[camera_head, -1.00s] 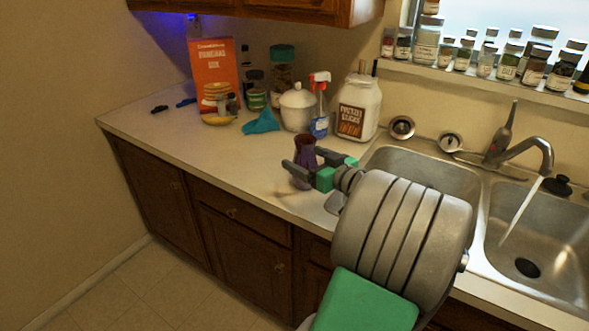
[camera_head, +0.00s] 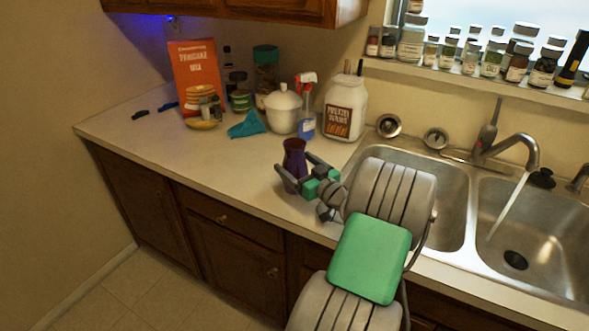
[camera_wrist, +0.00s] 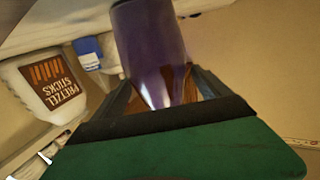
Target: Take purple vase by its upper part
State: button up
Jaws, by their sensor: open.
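The purple vase (camera_head: 293,160) stands upright on the counter, left of the sink. My gripper (camera_head: 294,176) is open beside it in the head view, with its fingers at about the height of the vase's middle. In the wrist view the vase (camera_wrist: 150,45) fills the top middle, and my gripper (camera_wrist: 165,95) has a finger on each side of its near part. I cannot tell whether the fingers touch it. The vase's base is partly hidden by my fingers in the head view.
The sink (camera_head: 445,190) with running water lies to the right. The counter left of the vase is clear.

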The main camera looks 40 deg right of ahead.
jog(key=shift+w, duration=0.6)
jog(key=shift+c, duration=0.5)
jog(key=shift+d, duration=0.1)
jog(key=c, duration=1.8)
